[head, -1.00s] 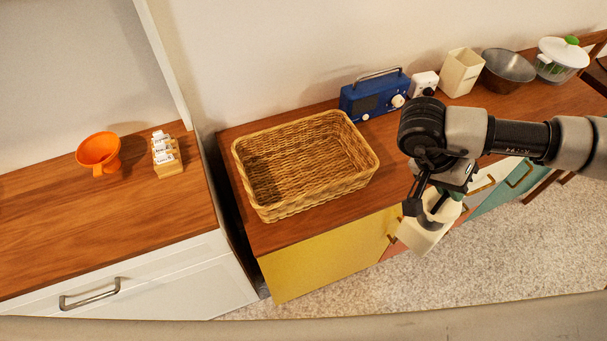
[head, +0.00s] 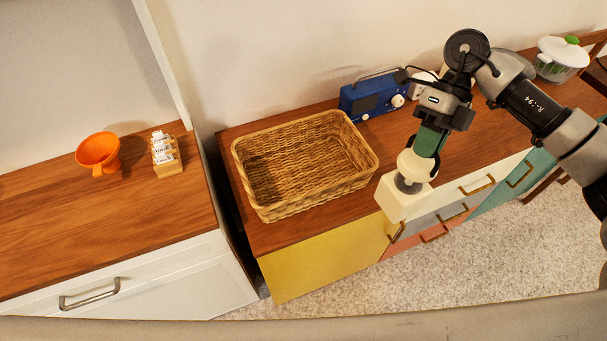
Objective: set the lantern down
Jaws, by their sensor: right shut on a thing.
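My right gripper (head: 430,132) is shut on the lantern (head: 405,200), a cream-coloured thing with a blocky lower end, a grey disc and a rounded part above it. A dark green part shows between the gripper and the cream part. The lantern hangs below the gripper, slightly tilted, at the counter's front edge, right of the wicker basket. I cannot tell whether it touches the wooden counter (head: 292,232). My left gripper is not in view.
The empty wicker basket (head: 355,181) stands on the counter. A blue radio (head: 365,99) is behind it, and a lidded white bowl (head: 560,60) is at the far right. An orange funnel-like thing (head: 98,150) and a small rack (head: 166,160) stand on the left counter.

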